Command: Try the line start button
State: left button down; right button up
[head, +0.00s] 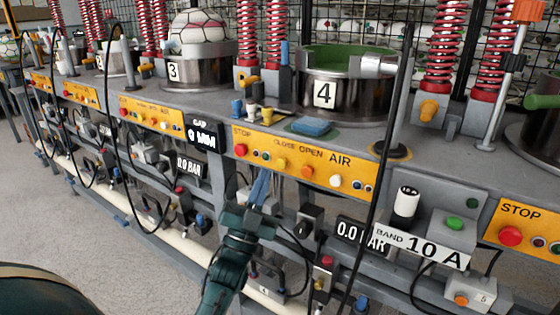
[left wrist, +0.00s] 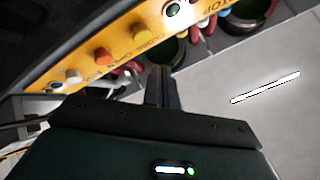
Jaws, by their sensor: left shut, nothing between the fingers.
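A green button (head: 455,223) sits on a grey box at the right, above a "BAND 10 A" label (head: 425,248); no label reading line start is legible. My left gripper (head: 261,180) is shut and empty, fingers pointing up just below the station 4 panel (head: 322,176), well left of the green button. That yellow panel carries a red STOP button (head: 240,150) and several coloured buttons. In the left wrist view my shut fingers (left wrist: 161,85) show below the tilted panel (left wrist: 120,45), apparently apart from it. My right gripper is out of view.
A black cable (head: 378,160) hangs between my left gripper and the green button. A black-and-white cylinder (head: 405,205) stands left of that button. Another red STOP button (head: 511,236) is at far right. Pipes and gauges crowd the space below the panels.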

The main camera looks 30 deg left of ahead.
pick_arm(q)
jog(key=s, duration=0.2)
jog(key=shift+s+a+p, duration=0.1)
jog(key=shift+s+p, duration=0.2)
jog(key=shift+p, duration=0.05)
dwell(0.5)
